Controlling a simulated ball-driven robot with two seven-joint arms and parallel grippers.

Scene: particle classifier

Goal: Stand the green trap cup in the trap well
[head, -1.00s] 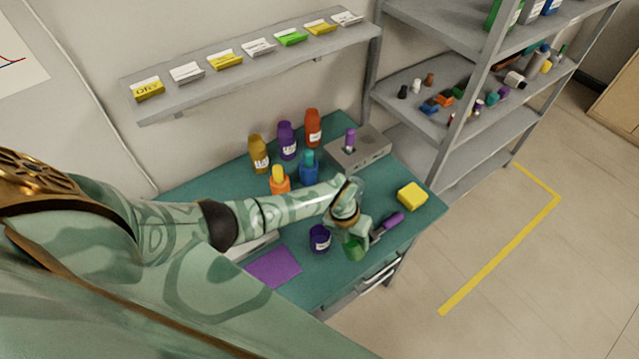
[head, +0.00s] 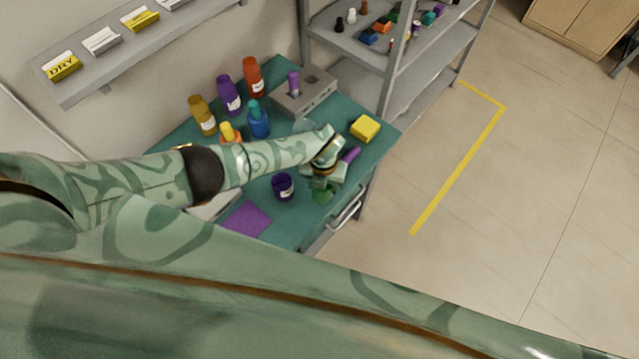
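The green trap cup (head: 323,194) is near the front right edge of the teal bench, partly hidden by my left gripper. My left gripper (head: 324,182) is over the cup, pointing down. Its fingers are small and overlap the cup, so I cannot tell whether they grip it. A grey block (head: 318,92) with openings stands at the back right of the bench, with a purple-topped piece (head: 293,82) in it. I cannot tell whether one of its openings is the trap well. My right gripper is not in view.
A dark purple cup (head: 283,187) and a purple mat (head: 246,218) lie left of the gripper. A purple handle (head: 351,154) and a yellow block (head: 365,128) are to its right. Several bottles, including a blue one (head: 258,120), stand behind my forearm. Shelves rise behind.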

